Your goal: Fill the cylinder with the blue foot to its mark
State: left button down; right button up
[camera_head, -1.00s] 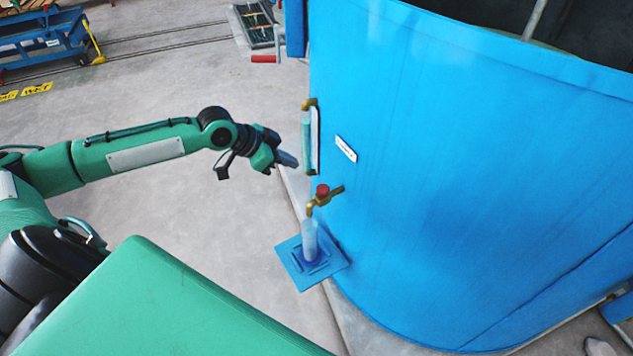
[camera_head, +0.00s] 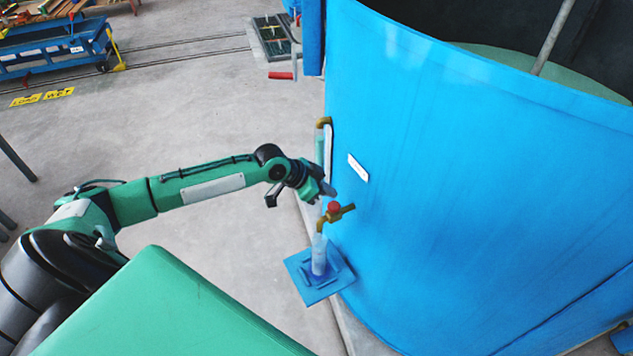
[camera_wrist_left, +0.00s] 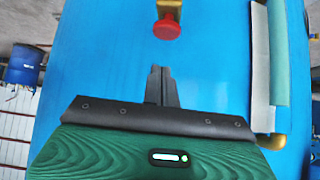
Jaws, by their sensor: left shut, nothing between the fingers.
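A clear cylinder (camera_head: 319,254) with a blue foot stands upright on a blue plate (camera_head: 303,290) at the base of the big blue tank (camera_head: 470,190). A brass tap (camera_head: 337,215) with a red knob (camera_head: 333,207) sticks out of the tank right above the cylinder. The cylinder's mark and liquid level are too small to tell. My left gripper (camera_head: 328,189) is shut and empty, just above and left of the red knob, apart from it. In the left wrist view the shut fingers (camera_wrist_left: 160,86) point toward the red knob (camera_wrist_left: 167,27). My right gripper is not in view.
A sight glass (camera_head: 324,150) with brass fittings runs up the tank beside my left gripper, and a white label (camera_head: 358,168) is right of it. A blue cart (camera_head: 55,45) stands far left.

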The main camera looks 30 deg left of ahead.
aim_at(337, 205)
pick_arm(q)
notch_tip(337, 205, down, 4)
jog(key=shift+f+p, duration=0.1)
jog(key=shift+p, duration=0.35)
